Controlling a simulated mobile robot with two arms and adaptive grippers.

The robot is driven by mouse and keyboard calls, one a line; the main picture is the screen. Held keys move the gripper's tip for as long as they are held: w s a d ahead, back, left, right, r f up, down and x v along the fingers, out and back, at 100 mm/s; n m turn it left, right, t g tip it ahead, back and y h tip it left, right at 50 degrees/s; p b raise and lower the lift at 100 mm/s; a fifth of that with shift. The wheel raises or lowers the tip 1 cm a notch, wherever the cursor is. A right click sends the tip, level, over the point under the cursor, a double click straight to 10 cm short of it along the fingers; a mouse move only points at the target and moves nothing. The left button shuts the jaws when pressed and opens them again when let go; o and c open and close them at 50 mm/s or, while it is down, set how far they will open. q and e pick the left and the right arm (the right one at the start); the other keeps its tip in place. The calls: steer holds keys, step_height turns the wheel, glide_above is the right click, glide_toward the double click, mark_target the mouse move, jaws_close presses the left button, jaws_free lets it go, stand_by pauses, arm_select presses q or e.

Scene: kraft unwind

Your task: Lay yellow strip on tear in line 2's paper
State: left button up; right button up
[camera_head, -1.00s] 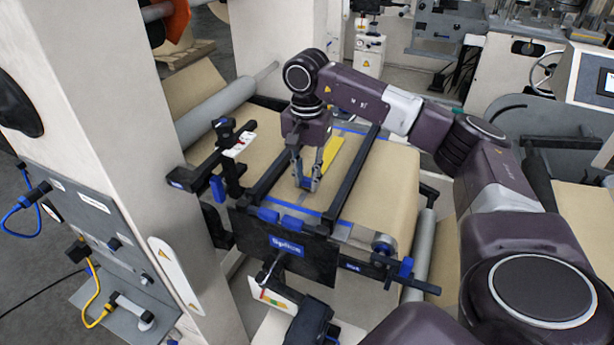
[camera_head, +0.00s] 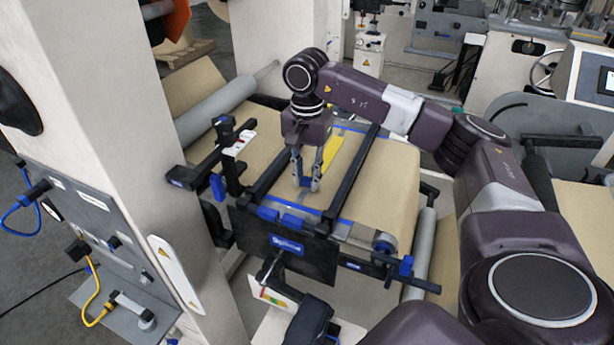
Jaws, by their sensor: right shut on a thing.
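The yellow strip (camera_head: 330,152) lies lengthwise over the brown paper (camera_head: 385,185) inside the black frame of the splice table. My right gripper (camera_head: 307,188) points down at the near end of the strip, with its fingers low over the paper. It is shut on the yellow strip, though the fingers and wrist hide the gripped end. I cannot tell whether the whole strip touches the paper. The tear is not distinguishable here; the gripper may cover it. My left gripper is not in view.
A black plate labelled "Splice" (camera_head: 287,245) stands at the front. A black clamp post with a white block (camera_head: 238,145) rises at left. A grey roller (camera_head: 215,110) lies behind it, beside a cream machine column (camera_head: 100,130).

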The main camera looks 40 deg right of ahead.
steer(key=shift+f, duration=0.1)
steer(key=o, duration=0.9)
steer(key=shift+c, duration=0.2)
step_height(320, 180, up, 12)
